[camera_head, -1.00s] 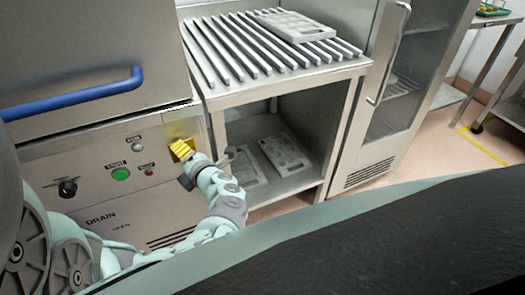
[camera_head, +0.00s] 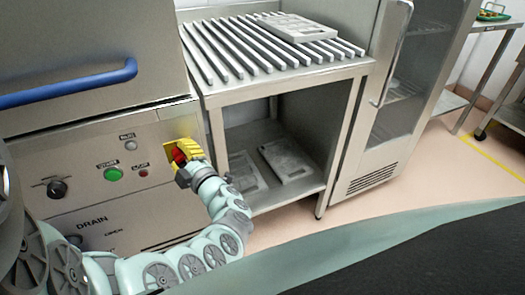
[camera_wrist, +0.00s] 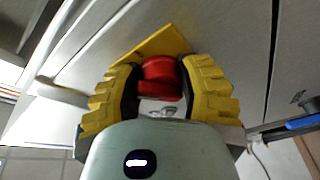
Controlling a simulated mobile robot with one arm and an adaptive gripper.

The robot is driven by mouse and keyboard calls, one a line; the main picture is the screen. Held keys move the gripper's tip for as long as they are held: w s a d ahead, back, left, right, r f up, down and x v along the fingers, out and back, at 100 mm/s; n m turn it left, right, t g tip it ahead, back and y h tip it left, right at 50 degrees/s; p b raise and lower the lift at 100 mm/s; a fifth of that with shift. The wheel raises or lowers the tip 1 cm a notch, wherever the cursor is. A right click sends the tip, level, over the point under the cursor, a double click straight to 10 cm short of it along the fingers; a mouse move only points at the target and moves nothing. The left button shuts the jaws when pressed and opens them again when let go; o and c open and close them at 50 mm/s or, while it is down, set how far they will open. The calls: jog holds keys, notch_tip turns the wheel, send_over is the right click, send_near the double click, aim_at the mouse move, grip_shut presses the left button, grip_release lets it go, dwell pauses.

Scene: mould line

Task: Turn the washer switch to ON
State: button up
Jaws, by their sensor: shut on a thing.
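The washer switch is a red knob (camera_wrist: 162,75) on a yellow backing plate (camera_wrist: 158,42), seen close up in the wrist view. The red knob also shows in the head view (camera_head: 178,155), on the right part of the washer's front panel (camera_head: 85,160). My gripper (camera_wrist: 163,85) has its yellow ribbed fingers on either side of the knob and is shut on it. In the head view my gripper (camera_head: 182,153) covers most of the switch and its plate. The switch's ON and OFF marks cannot be read.
The panel also carries a black knob (camera_head: 57,188), a green button (camera_head: 113,174) and a small red button (camera_head: 143,173). A blue door handle (camera_head: 70,84) juts out above. A slatted table (camera_head: 270,75) stands to the right, near my arm.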

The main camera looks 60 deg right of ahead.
jog(key=m+h, duration=0.1)
jog(key=m, duration=0.4)
jog(key=shift+t, duration=0.4)
jog(key=shift+r+m+h, duration=0.1)
jog(key=shift+m+h, duration=0.3)
jog(key=shift+m, duration=0.2)
jog(key=o, duration=1.2)
jog(key=shift+a, duration=0.15)
jog(key=shift+c, duration=0.2)
jog(key=shift+s, duration=0.1)
